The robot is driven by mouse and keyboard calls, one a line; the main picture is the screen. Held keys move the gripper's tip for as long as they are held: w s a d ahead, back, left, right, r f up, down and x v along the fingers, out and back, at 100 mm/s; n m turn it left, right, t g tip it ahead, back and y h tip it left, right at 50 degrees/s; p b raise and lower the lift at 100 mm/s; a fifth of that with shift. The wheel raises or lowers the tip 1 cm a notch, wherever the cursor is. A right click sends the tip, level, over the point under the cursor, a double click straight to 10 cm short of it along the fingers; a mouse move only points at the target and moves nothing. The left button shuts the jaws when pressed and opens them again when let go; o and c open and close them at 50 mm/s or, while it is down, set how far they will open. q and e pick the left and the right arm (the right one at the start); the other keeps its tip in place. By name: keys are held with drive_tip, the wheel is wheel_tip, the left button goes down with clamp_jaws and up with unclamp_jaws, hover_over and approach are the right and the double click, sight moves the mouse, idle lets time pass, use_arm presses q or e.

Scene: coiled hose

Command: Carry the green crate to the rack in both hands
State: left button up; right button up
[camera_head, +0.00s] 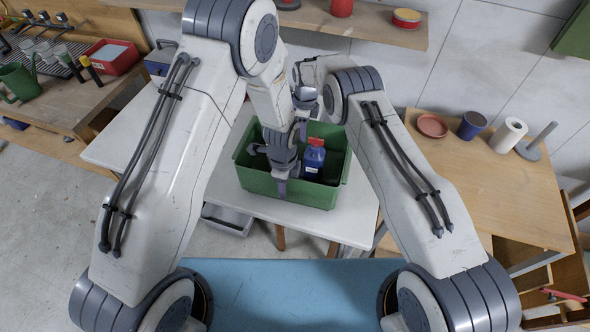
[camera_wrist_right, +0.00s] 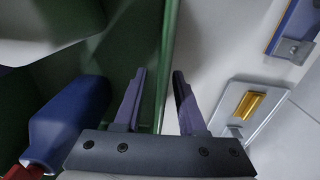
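The green crate (camera_head: 262,186) stands on a white table, with a blue bottle (camera_head: 313,163) with a red cap inside it. My left gripper (camera_head: 268,168) is open at the crate's near side, with one finger over the inside and the other by the near wall. My right gripper (camera_head: 303,122) is at the far side, partly hidden by its arm. In the right wrist view this gripper (camera_wrist_right: 160,72) is open, its fingers on either side of the crate's green wall (camera_wrist_right: 166,60). The bottle (camera_wrist_right: 70,118) lies to the left there.
A wooden bench (camera_head: 500,190) at right holds a red dish, a blue cup and a paper roll. A cluttered bench (camera_head: 60,105) stands at left. A wooden shelf (camera_head: 370,27) runs along the wall behind.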

use_arm(q)
drive_tip(key=shift+f, duration=0.75)
use_arm(e)
drive_tip(key=shift+f, duration=0.75)
use_arm(q)
clamp_jaws()
use_arm(e)
clamp_jaws()
drive_tip(key=shift+w+r, duration=0.1)
drive_tip(key=shift+r, duration=0.05)
